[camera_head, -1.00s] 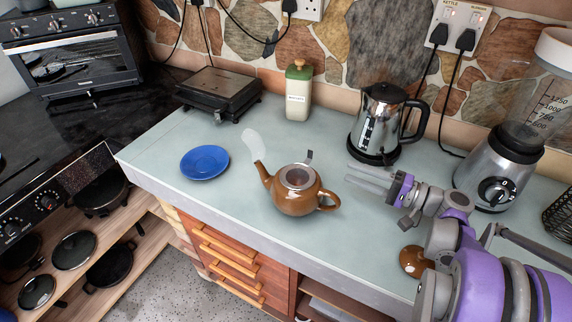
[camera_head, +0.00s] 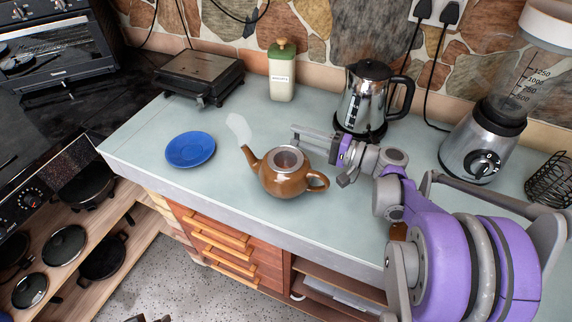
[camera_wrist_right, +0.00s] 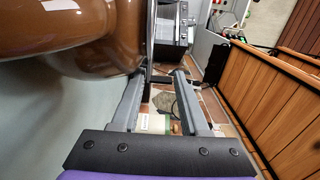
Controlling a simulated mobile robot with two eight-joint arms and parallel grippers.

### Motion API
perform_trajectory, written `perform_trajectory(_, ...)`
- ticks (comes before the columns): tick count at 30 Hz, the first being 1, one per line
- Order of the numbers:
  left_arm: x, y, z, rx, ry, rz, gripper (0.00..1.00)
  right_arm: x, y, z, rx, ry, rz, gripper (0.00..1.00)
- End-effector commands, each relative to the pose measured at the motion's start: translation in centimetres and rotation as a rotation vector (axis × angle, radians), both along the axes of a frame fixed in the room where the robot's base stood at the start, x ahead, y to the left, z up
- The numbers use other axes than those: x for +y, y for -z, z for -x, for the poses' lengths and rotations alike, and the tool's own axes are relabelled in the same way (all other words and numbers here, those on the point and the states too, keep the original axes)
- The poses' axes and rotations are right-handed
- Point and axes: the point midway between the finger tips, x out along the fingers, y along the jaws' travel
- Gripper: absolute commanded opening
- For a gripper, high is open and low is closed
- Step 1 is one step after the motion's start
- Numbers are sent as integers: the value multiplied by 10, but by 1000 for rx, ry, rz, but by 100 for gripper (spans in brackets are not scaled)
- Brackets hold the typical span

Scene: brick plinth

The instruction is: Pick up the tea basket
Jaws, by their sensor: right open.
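The tea basket (camera_head: 287,158) shows as a metal-rimmed round insert in the open top of the brown teapot (camera_head: 285,183), which stands on the counter. My right gripper (camera_head: 296,133) is open, just above and behind the teapot's opening, with its fingers pointing left. In the right wrist view the open fingers (camera_wrist_right: 163,76) reach forward beside the teapot (camera_wrist_right: 70,35). A thin dark upright piece near the fingertips may be the basket's tab; I cannot tell whether it lies between the fingers. My left gripper is not in view.
A steel kettle (camera_head: 366,98) stands close behind my right gripper, with a blender (camera_head: 475,145) further right. A blue saucer (camera_head: 190,149) lies left of the teapot. A brown lid (camera_head: 397,232) is mostly hidden by my right arm. The front-left counter is clear.

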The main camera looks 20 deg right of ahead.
Motion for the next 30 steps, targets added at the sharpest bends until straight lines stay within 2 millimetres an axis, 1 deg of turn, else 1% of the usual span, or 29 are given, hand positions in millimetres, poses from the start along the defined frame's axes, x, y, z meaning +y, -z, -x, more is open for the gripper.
perform_trajectory(3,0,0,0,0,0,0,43,5,0,-5,0,0,0,44)
perform_trajectory(9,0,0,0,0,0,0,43,4,0,-6,0,1,0,44)
perform_trajectory(11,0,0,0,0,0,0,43,4,0,-6,0,1,0,34)
perform_trajectory(15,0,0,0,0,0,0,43,4,0,-5,0,1,0,8)
perform_trajectory(16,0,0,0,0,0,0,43,4,0,-5,0,1,0,3)
perform_trajectory(17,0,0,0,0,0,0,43,4,0,-5,0,1,0,0)
perform_trajectory(26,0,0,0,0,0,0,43,4,-1,-5,0,1,0,0)
perform_trajectory(29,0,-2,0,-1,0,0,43,4,-7,-6,0,1,0,0)
perform_trajectory(30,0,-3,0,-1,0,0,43,4,-12,-6,0,1,0,0)
